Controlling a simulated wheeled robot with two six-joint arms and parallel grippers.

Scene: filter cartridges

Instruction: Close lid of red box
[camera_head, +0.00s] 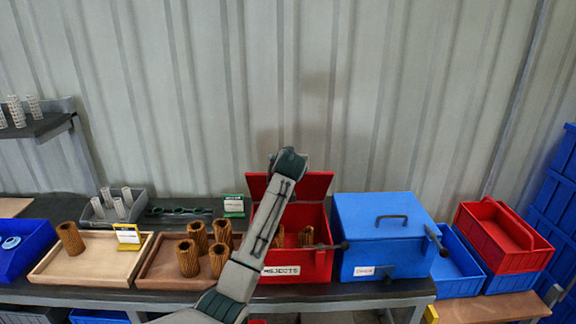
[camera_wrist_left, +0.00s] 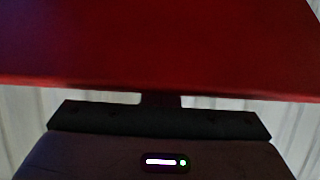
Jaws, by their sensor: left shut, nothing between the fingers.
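The red box (camera_head: 322,265), labelled "REJECTS", stands on the bench with its lid (camera_head: 316,186) raised at the back. Brown pleated cartridges (camera_head: 305,237) show inside it. My left arm reaches up across the box's left part, and its wrist end is in front of the lid. In the head view my left gripper cannot be made out. In the left wrist view my left gripper (camera_wrist_left: 160,100) is shut and empty, and a broad red panel (camera_wrist_left: 160,45), which looks like the lid, fills the top. Whether they touch is unclear. My right gripper is not in view.
A closed blue box (camera_head: 405,260) stands close on the right, with a dark knobbed rod (camera_head: 335,246) between the boxes. On the left are wooden trays (camera_head: 75,275) with cartridges and a grey bin (camera_head: 96,222). Red and blue crates (camera_head: 500,262) are at the right. A corrugated wall stands behind.

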